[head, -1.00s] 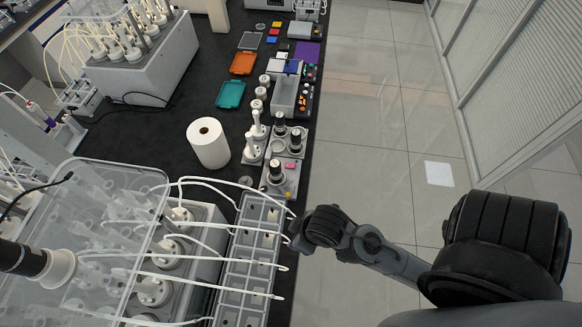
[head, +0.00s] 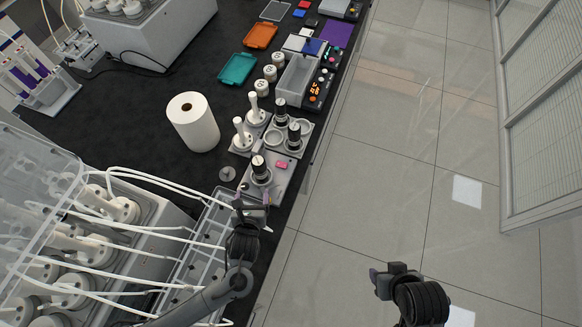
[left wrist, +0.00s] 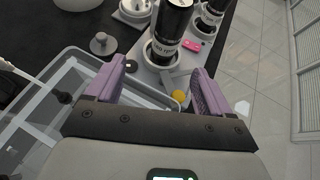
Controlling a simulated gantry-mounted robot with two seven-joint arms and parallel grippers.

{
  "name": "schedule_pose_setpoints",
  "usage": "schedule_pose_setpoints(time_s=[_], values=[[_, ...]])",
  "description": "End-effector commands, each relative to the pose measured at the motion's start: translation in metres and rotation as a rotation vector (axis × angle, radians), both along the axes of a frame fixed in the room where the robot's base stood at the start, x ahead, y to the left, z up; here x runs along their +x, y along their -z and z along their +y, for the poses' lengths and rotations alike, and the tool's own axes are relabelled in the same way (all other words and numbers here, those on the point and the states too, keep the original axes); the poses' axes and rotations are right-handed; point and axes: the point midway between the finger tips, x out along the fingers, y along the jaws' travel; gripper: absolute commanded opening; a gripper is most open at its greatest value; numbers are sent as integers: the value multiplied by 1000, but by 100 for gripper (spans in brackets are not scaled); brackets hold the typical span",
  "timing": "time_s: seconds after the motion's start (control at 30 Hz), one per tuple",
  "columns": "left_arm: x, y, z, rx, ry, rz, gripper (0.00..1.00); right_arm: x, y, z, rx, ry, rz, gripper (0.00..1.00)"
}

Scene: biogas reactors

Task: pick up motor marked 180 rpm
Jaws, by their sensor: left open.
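A black cylindrical motor (head: 261,173) stands upright in a grey holder plate (head: 283,183). In the left wrist view this motor (left wrist: 170,35) has a white label ending in "rpm"; its number is too small to read surely. My left gripper (head: 252,205) is open and empty at the near side of this motor. In the left wrist view, its purple fingers (left wrist: 158,85) are spread, with the motor beyond them. Two more black motors, one at the back (head: 280,112) and one at right (head: 294,137), stand behind. My right gripper (head: 386,281) is over the floor; its jaw state is unclear.
A bottle reactor rack with white tubes (head: 130,235) is at left, its tubes near my left arm. A paper roll (head: 193,122), white stirrer pieces (head: 256,108) and a grey bin (head: 297,80) stand on the black bench. Open floor lies to the right.

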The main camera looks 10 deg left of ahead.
Motion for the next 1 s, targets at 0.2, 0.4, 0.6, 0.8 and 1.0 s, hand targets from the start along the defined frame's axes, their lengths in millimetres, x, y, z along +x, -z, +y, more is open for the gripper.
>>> schedule_pose_setpoints(time_s=[0.2, 0.4, 0.6, 0.8, 1.0], values=[[32, -4, -2, 28, 31, -66, 82, 1, 22, 1, 4, 2, -2, 50], [60, -5, 0, 29, 30, -90, 82, 1, 28, 2, 6, 1, -2, 50], [83, 5, 3, 28, 30, -88, 82, 1, 29, 2, 6, 1, -3, 50], [94, 9, 4, 26, 30, -88, 82, 1, 30, 1, 3, 0, -4, 50], [112, 14, 5, 26, 28, -89, 82, 0, 31, -1, -4, -4, -4, 50]])
